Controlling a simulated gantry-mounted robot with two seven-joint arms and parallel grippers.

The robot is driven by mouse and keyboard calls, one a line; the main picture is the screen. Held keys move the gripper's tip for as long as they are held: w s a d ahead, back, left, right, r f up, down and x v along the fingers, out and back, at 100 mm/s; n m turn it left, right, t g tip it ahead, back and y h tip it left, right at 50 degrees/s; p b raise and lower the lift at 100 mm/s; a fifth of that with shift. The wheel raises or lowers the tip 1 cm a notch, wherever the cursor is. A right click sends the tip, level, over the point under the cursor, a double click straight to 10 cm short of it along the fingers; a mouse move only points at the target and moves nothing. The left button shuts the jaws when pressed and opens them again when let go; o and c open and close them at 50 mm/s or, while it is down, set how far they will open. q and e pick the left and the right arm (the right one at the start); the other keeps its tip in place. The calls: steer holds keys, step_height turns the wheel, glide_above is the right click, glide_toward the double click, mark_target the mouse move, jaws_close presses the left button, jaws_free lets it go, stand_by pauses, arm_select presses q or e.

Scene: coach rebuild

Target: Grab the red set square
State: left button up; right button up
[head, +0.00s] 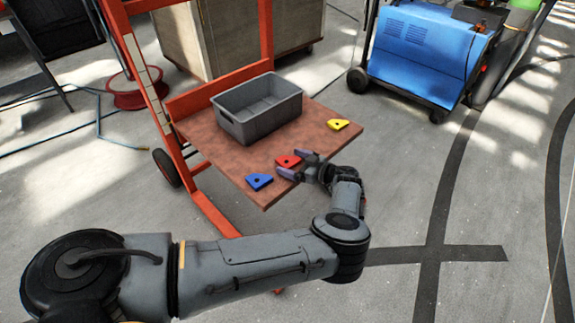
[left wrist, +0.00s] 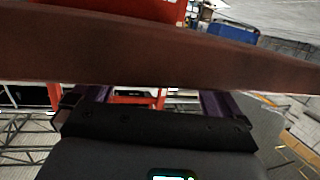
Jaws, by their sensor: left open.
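The red set square (head: 287,161) lies flat on the brown board of the trolley, near its front right edge. My left gripper (head: 297,164) is open at that edge, with its fingers apart on the near side of the red piece; I see no grip on it. My right gripper is not in view.
The brown board (head: 220,165) also holds a grey bin (head: 258,120), a blue piece (head: 259,181) close left of the gripper, and a yellow piece (head: 338,124) farther back. An orange frame (head: 150,85) stands at the left. A blue machine (head: 415,50) stands behind right.

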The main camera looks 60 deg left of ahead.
arm_select(q)
steer(key=shift+c, duration=0.3)
steer(key=c, duration=1)
